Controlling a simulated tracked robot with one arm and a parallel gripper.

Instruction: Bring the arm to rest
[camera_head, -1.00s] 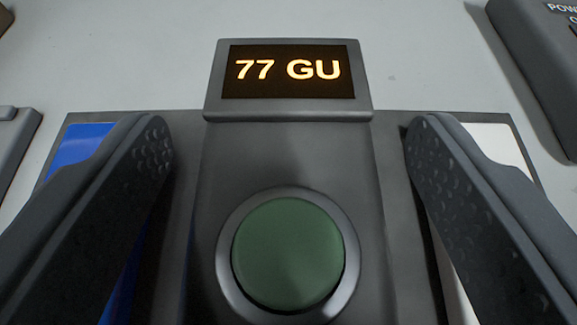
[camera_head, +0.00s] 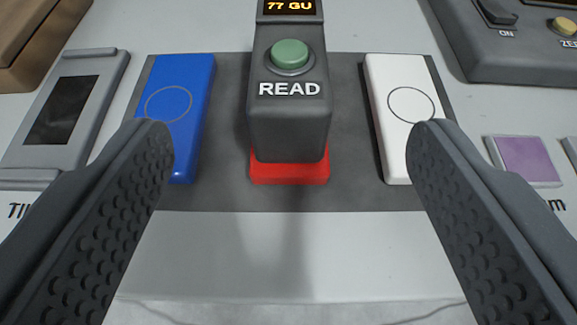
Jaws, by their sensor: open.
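My gripper (camera_head: 290,150) is open and empty, with one dark textured finger on the left and the other on the right of the picture. Ahead, between the fingers, stands a grey reader (camera_head: 289,122) marked READ, with a green button (camera_head: 290,54) and a small display (camera_head: 289,7) showing 77 GU. The reader sits on a red block (camera_head: 290,173), of which only the front end shows. The gripper appears apart from all of these.
A blue block (camera_head: 182,100) and a white block (camera_head: 401,90) flank the reader on a dark mat (camera_head: 225,190). A grey framed device (camera_head: 62,110) lies left, a purple square (camera_head: 527,160) right. A control box (camera_head: 510,40) and a brown box (camera_head: 35,40) stand behind. The front surface is clear.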

